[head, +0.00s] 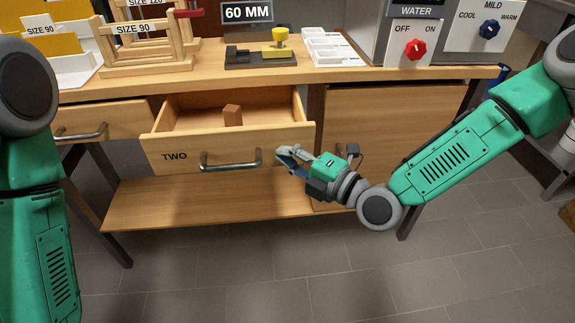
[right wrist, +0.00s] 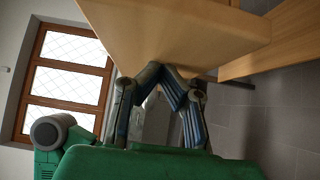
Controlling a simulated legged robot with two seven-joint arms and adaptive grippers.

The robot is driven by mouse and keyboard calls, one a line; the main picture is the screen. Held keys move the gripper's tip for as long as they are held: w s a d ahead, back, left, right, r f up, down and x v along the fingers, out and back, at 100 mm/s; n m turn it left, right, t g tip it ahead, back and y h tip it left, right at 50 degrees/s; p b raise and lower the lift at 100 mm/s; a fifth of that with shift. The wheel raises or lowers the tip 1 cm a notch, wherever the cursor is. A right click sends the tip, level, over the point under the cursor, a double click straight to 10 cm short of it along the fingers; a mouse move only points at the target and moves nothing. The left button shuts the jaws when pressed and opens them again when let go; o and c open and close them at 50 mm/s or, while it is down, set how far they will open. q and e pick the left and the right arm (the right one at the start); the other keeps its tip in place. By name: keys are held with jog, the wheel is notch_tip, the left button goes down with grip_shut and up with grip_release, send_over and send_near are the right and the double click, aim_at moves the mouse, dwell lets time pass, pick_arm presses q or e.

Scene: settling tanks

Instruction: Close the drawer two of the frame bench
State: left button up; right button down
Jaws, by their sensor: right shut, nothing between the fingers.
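Drawer two (head: 215,143) of the frame bench (head: 215,80) stands pulled out, with TWO on its wooden front and a grey bar handle (head: 230,163). A small brown block (head: 232,115) lies inside it. My right gripper (head: 281,154) is shut and empty at the right part of the drawer front, just right of the handle. In the right wrist view its closed fingertips (right wrist: 166,68) are close against a wooden panel (right wrist: 165,30), apparently the drawer front; whether they touch I cannot tell. My left arm shows at the left edge, but its gripper is out of view.
Another drawer (head: 105,122) at the left looks shut, and a cupboard door (head: 390,115) is at the right. A lower shelf (head: 200,205) runs under the drawer. Wooden frames (head: 150,45), a 60 MM fixture (head: 262,57) and a water control box (head: 405,40) stand on top.

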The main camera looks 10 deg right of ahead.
aim_at(279, 113)
jog(key=w+b, duration=0.4)
jog(key=w, duration=1)
jog(key=shift+w+f, duration=0.1)
jog(key=shift+w, duration=0.05)
jog(key=shift+w+d+r, duration=0.15)
jog(key=shift+w+r, duration=0.15)
jog(key=shift+w, duration=0.05)
